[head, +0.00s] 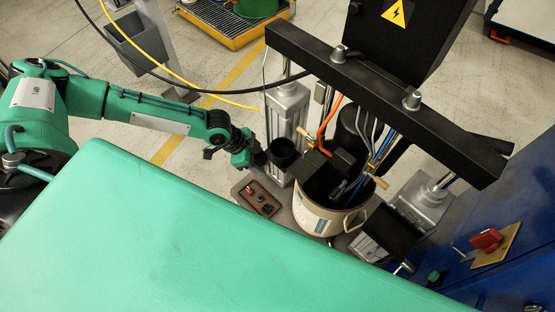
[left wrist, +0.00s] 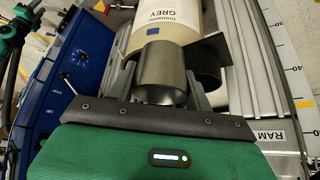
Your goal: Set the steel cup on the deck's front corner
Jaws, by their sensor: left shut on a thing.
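My left gripper (head: 258,158) reaches in from the left beside the pump's left post. In the left wrist view its fingers are shut on the steel cup (left wrist: 160,75), a plain grey metal cylinder between them. In the head view the held cup is hard to make out against the dark gripper. The deck (head: 284,204) is the grey-brown platform under the drum, below and to the right of the gripper. Its front part is partly hidden by the green panel. My right gripper is not in view.
A dark open-topped cylinder (head: 283,153) is just right of my left gripper, by the post. The cream drum (head: 322,218) stands on the deck, with hoses going into it. A small brown control box (head: 260,198) with a red button takes up the deck's left side. A black crossbar (head: 385,100) spans above.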

